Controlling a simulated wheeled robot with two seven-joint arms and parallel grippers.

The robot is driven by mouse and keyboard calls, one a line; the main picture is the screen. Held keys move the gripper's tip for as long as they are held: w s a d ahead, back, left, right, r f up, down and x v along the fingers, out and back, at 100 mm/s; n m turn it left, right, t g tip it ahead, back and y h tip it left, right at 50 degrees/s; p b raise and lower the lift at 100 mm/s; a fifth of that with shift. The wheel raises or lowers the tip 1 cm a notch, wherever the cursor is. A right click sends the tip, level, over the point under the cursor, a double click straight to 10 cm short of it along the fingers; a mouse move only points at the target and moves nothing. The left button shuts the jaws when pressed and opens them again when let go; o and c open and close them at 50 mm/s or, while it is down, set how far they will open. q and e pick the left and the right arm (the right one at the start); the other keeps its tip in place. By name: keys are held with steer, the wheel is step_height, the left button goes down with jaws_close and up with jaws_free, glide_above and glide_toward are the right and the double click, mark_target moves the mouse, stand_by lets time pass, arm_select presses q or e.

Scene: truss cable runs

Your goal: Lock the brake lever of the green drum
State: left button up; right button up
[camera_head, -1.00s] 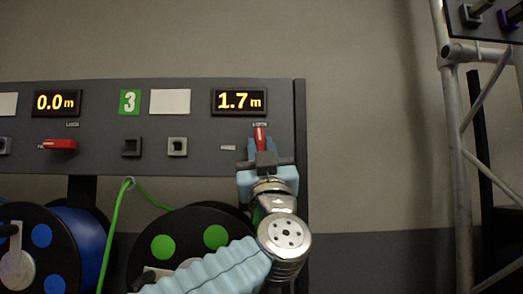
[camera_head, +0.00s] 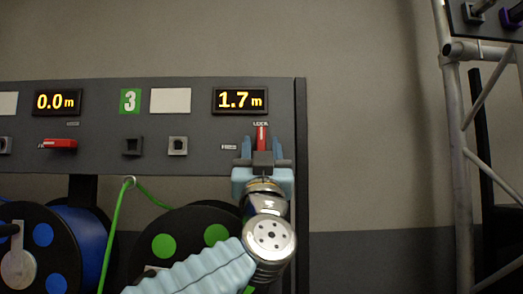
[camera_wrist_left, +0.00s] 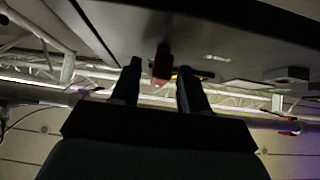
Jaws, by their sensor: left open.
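The green drum (camera_head: 190,232) is a black reel with green dots, low in the head view and partly hidden by my left arm. Its red brake lever (camera_head: 262,134) stands upright on the grey panel, pointing at the LOCK label (camera_head: 261,124); its lower part is hidden by my gripper. My left gripper (camera_head: 262,148) is open just in front of the lever, one finger on each side. In the left wrist view the red lever (camera_wrist_left: 162,62) shows between the two dark, spread fingertips, with gaps either side. My right gripper is not in view.
The panel (camera_head: 200,163) holds a 1.7 m display (camera_head: 240,101) and a green 3 sign (camera_head: 130,101). A blue drum (camera_head: 82,240) stands left, its red lever (camera_head: 60,144) lying sideways. A metal truss (camera_head: 455,150) stands right; the wall between is clear.

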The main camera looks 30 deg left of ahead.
arm_select(q)
steer(key=b+v, duration=0.4)
steer(key=v, duration=0.9)
steer(key=shift+s+f+b, duration=0.25)
steer(key=shift+s+b, duration=0.05)
steer(key=shift+b, duration=0.1)
steer(key=shift+d, duration=0.1)
